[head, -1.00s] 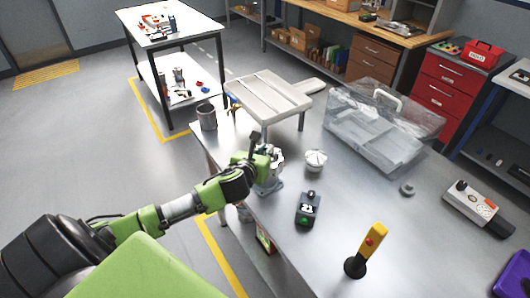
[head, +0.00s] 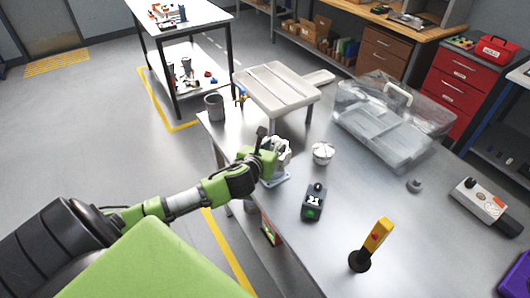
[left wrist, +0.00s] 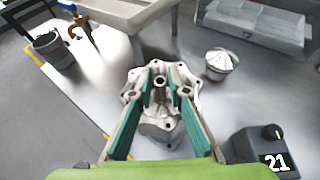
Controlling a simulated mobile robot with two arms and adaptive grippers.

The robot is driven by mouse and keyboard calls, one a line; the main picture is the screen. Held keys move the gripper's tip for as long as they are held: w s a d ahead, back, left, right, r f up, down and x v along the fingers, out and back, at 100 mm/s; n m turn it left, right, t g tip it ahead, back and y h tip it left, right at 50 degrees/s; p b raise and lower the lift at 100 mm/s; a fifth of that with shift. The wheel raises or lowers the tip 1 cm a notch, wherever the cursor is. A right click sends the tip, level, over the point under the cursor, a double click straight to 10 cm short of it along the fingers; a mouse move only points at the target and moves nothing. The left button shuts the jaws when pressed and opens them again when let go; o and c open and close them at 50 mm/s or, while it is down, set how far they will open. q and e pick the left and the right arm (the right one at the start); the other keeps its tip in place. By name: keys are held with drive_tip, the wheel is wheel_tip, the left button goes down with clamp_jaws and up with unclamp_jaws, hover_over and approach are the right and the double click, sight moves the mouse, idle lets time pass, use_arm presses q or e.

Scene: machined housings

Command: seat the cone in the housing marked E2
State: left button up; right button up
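A silvery metal housing with a lobed, bolted flange (head: 275,178) stands near the table's left edge; it also shows in the left wrist view (left wrist: 158,125). My left gripper (head: 275,150) is at its top. In the left wrist view the fingers (left wrist: 161,75) stand apart on either side of the housing's round centre opening; contact cannot be told. A pale metal round piece with a cone-shaped top (head: 322,153) stands apart to the right, also in the left wrist view (left wrist: 220,64). I cannot read an E2 mark. My right gripper is not in view.
A dark device with a knob (head: 313,202), marked 21 in the left wrist view, stands close by. A grey cup (head: 214,107), a raised pale stand (head: 275,88), a clear case (head: 385,125) and a yellow-handled post (head: 371,244) are around.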

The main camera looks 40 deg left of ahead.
use_arm(q)
drive_tip(key=b+v, duration=0.1)
drive_tip(key=v, duration=1)
drive_tip(key=shift+f, duration=0.1)
